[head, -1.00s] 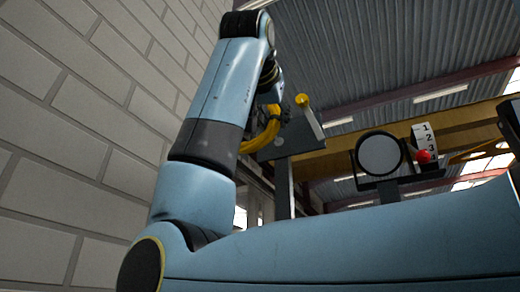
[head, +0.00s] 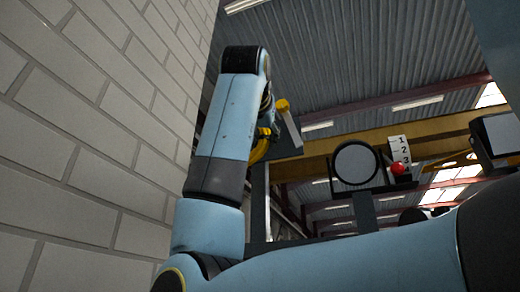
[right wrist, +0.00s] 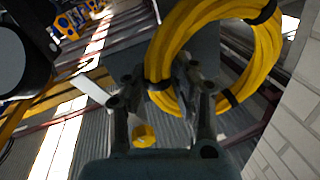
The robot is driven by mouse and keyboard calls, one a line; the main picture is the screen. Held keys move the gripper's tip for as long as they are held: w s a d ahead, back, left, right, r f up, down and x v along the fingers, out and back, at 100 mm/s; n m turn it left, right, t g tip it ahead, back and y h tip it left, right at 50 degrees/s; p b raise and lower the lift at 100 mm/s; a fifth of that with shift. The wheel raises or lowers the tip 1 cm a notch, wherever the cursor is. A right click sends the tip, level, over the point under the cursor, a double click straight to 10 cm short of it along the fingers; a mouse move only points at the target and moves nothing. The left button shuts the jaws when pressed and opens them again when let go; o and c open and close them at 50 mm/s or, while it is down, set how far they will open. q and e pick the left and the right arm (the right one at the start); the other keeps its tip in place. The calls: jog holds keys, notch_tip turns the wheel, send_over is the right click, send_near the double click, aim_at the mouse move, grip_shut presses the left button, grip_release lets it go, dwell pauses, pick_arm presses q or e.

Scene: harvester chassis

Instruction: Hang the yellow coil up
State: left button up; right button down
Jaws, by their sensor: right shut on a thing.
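The yellow coil (right wrist: 270,60) is a thick ring of cable with black bands. My right gripper (right wrist: 160,80) is shut on the coil's near side in the right wrist view. In the head view the coil (head: 262,149) is mostly hidden behind my right arm, and the right gripper (head: 269,126) is partly hidden too. A pale bar with a yellow round end (head: 282,105) stands out from a dark plate (head: 287,141) just right of the coil. The yellow end also shows in the right wrist view (right wrist: 143,135), below the coil and apart from it. My left gripper is not in view.
A post (head: 258,205) stands under the plate. To the right are a round mirror-like disc (head: 355,164), a red ball (head: 398,169) and a numbered white plate (head: 400,148). A brick wall (head: 90,130) runs close along the left of my arm.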

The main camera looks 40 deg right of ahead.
jog(key=d, duration=0.1)
jog(key=w+d, duration=0.1)
jog(key=d, duration=0.1)
jog(key=w+d, duration=0.1)
jog(key=shift+w+d+f, duration=0.2)
jog(key=shift+d+f, duration=0.1)
jog(key=shift+d, duration=0.05)
jog(key=shift+d+f, duration=0.15)
jog(key=shift+f, duration=0.05)
jog(key=shift+w+d, duration=0.1)
jog(key=shift+w, duration=0.05)
dwell(0.5)
jog(key=c, duration=1)
grip_release()
